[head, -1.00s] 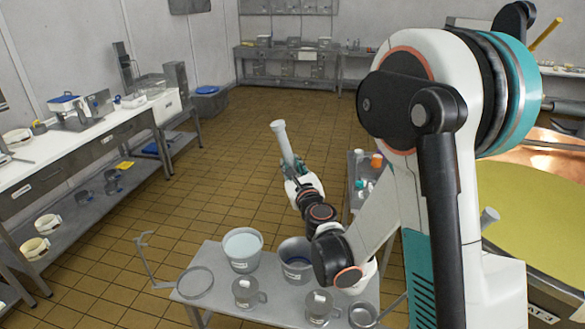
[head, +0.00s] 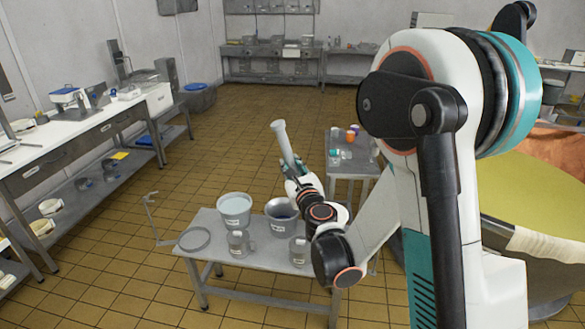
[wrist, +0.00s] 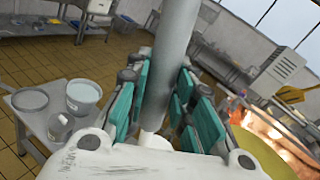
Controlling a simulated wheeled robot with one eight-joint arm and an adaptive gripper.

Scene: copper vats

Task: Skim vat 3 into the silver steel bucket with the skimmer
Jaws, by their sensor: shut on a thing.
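My gripper (head: 289,172) is shut on a pale grey rod (head: 283,142), which sticks up and leans left; I take it for the skimmer's handle, but no skimmer head shows. The wrist view shows the rod (wrist: 177,32) between the teal finger pads. A vat with a yellow-green surface (head: 540,206) and a copper inner wall is at the right, partly behind my arm; its number is unreadable. Two buckets stand on the low steel table: one with pale contents (head: 235,212) and a greyer one with a dark bluish inside (head: 281,218). I cannot tell which is the silver steel bucket.
The low table (head: 215,259) also holds a flat ring-shaped thing (head: 195,239) and clear jugs (head: 238,243). A small side table with bottles (head: 352,152) stands behind my gripper. A long workbench (head: 60,146) runs along the left.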

